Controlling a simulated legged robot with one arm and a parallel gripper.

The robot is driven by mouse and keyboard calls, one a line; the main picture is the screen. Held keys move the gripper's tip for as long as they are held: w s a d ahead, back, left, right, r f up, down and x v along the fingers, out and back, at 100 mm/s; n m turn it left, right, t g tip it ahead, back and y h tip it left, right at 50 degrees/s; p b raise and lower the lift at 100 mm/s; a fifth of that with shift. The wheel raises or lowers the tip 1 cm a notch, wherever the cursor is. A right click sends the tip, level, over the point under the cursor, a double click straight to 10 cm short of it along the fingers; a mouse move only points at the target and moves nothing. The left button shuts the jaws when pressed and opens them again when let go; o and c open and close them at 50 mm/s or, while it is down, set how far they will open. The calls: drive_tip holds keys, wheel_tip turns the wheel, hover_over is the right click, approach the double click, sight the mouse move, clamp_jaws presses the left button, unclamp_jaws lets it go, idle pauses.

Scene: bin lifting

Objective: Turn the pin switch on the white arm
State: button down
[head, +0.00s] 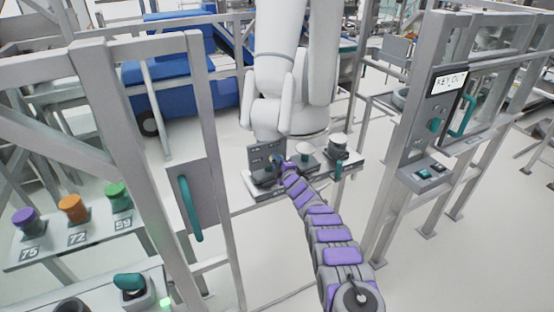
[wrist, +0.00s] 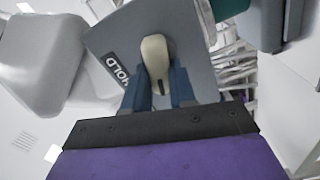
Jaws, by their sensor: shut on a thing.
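The white arm (head: 285,65) stands upright in the middle of the head view, behind a small platform. A dark grey panel (head: 262,154) is fixed at its base. In the wrist view the grey plate (wrist: 105,42) has a dark label reading HOLD, seen tilted and upside down. A beige pin switch (wrist: 155,52) sticks up from this plate. My gripper (wrist: 160,90) has its two blue fingers on either side of the switch, shut on it. In the head view my gripper (head: 281,162) meets the panel's right side, and the switch is hidden there.
White-topped knobs (head: 337,140) stand on the platform (head: 262,194) right of my gripper. Metal posts with a teal-handled door (head: 190,200) are on the left. A post with a KEY OUT panel (head: 436,110) is on the right. Numbered coloured knobs (head: 72,208) sit far left.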

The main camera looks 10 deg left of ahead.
drive_tip(key=n+p, duration=0.1)
drive_tip(key=n, duration=0.2)
drive_tip(key=shift+s+a+f+p, duration=0.1)
drive_tip(key=shift+a+f+p, duration=0.05)
drive_tip(key=shift+f+p, duration=0.2)
idle(0.3)
drive_tip(key=c, duration=0.9)
unclamp_jaws()
drive_tip(key=shift+a, duration=0.1)
